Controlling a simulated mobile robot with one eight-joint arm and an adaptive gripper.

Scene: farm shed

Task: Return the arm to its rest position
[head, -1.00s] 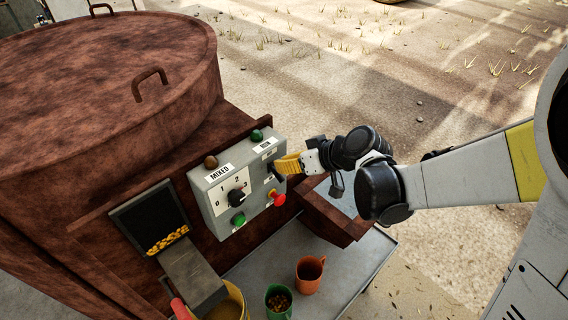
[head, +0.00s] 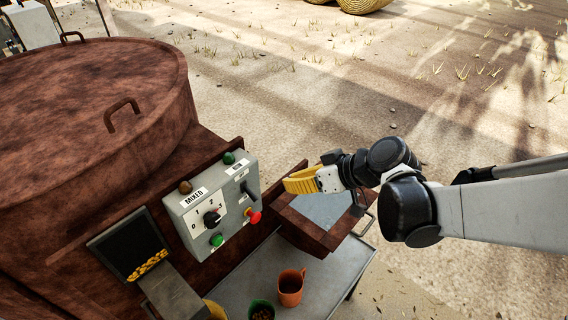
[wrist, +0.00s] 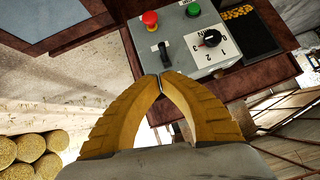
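My gripper (head: 290,184) with yellow fingers is in the head view, to the right of the grey control box (head: 186,214) and apart from it. In the wrist view, the two yellow fingers of my gripper (wrist: 163,80) meet at their tips with nothing between them. The box carries a dark lever switch (head: 243,188), a red button (head: 254,216), a green button (head: 217,240) and a black dial (head: 212,218). My arm reaches in from the right of the head view.
A large rusty drum (head: 80,110) stands at the left. An orange mug (head: 290,287) and a green cup (head: 261,311) stand on the grey cart (head: 330,282) below. A rusty-rimmed tray (head: 303,236) lies under my gripper. Open ground lies behind.

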